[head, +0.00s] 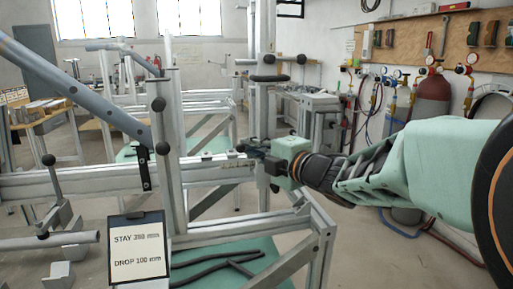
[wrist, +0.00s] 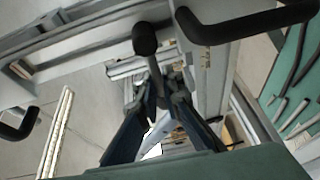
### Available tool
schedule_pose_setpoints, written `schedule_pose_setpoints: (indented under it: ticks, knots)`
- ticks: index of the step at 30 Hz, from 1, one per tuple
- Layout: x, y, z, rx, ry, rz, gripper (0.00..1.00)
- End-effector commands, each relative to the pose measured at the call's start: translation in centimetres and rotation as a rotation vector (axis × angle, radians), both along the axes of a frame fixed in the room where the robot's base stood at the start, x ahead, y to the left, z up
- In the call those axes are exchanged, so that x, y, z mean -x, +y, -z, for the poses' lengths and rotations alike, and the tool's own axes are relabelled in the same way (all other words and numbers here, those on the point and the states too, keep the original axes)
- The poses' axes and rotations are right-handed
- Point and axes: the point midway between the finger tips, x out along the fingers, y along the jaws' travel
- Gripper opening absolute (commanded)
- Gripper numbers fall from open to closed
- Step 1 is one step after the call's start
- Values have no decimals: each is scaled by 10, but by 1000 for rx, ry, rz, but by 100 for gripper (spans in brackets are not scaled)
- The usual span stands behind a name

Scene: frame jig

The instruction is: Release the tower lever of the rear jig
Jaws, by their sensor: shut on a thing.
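My gripper (head: 247,150) reaches in from the right in the head view, at the upright metal tower (head: 263,112) of the rear jig. In the wrist view my gripper (wrist: 160,92) has its two dark fingers closed around the thin stem of a lever with a black knob (wrist: 145,38). I take this to be the tower lever; the knob sticks out beyond the fingertips. In the head view the gripper and tower hide most of the lever. Its pivot is not clear in either view.
The front jig has a tower (head: 169,150) with black knobs and a sloping grey tube (head: 75,85). A sign (head: 137,252) stands before it. In the wrist view a black bent handle (wrist: 250,24) lies close by. Hoses and gas bottles (head: 432,98) line the right wall.

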Motion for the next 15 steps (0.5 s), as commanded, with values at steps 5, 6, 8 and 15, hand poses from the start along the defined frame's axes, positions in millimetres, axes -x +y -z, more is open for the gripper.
schedule_pose_setpoints:
  ticks: [5, 6, 8, 15]
  knots:
    - [2, 5, 1, -3, 1, -11, 0]
    - [2, 5, 0, -7, 2, -12, 0]
    - [3, 5, 0, -18, 5, -12, 0]
    - [3, 6, -5, -121, 35, -15, 0]
